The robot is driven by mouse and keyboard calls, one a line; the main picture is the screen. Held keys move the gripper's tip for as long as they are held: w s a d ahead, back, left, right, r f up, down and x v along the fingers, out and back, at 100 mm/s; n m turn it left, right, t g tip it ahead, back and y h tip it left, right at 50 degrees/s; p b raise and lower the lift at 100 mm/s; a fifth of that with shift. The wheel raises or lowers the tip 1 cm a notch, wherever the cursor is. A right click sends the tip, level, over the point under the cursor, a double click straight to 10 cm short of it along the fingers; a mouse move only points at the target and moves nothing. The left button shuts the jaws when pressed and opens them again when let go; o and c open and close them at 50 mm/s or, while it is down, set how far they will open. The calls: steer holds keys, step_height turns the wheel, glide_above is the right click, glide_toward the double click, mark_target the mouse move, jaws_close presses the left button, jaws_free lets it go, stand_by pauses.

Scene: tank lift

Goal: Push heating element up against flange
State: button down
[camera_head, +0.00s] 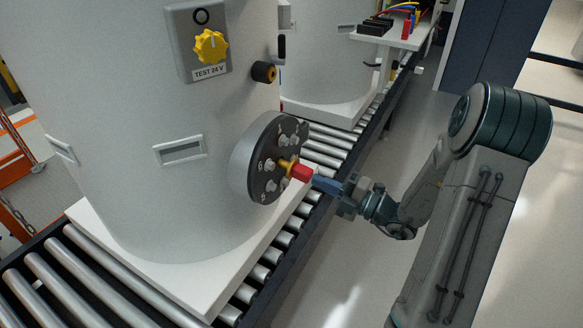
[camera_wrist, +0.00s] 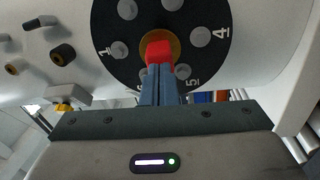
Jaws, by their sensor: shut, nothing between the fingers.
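The flange (camera_head: 259,175) is a dark round disc with numbered bolts on the side of the white tank. The heating element (camera_head: 301,172) shows as a red end with a brass-coloured collar at the flange's centre. It also shows in the wrist view (camera_wrist: 158,52), red in front of a brass ring. My gripper (camera_head: 316,181) has its blue fingers shut, with the tips at the red end. In the wrist view the closed fingers (camera_wrist: 158,72) point straight at the red end and seem to touch it. Whether the collar sits flush on the flange is hard to tell.
The white tank (camera_head: 120,110) stands on a white base plate (camera_head: 160,283) on a roller conveyor (camera_head: 60,285). A TEST 24 V box with a yellow knob (camera_head: 210,47) is above the flange. A second tank (camera_head: 325,70) stands behind. Open floor lies right of the conveyor.

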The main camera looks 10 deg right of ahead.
mark_target(310, 177)
steer(key=shift+p+x, duration=0.55)
steer(key=shift+x, duration=0.25)
steer(key=shift+w+a, duration=0.15)
steer(key=shift+a, duration=0.15)
steer(key=shift+w+a+r+p, duration=0.2)
steer(key=shift+w+a+p, duration=0.2)
steer(key=shift+a+p, duration=0.2)
steer(key=shift+d, duration=0.1)
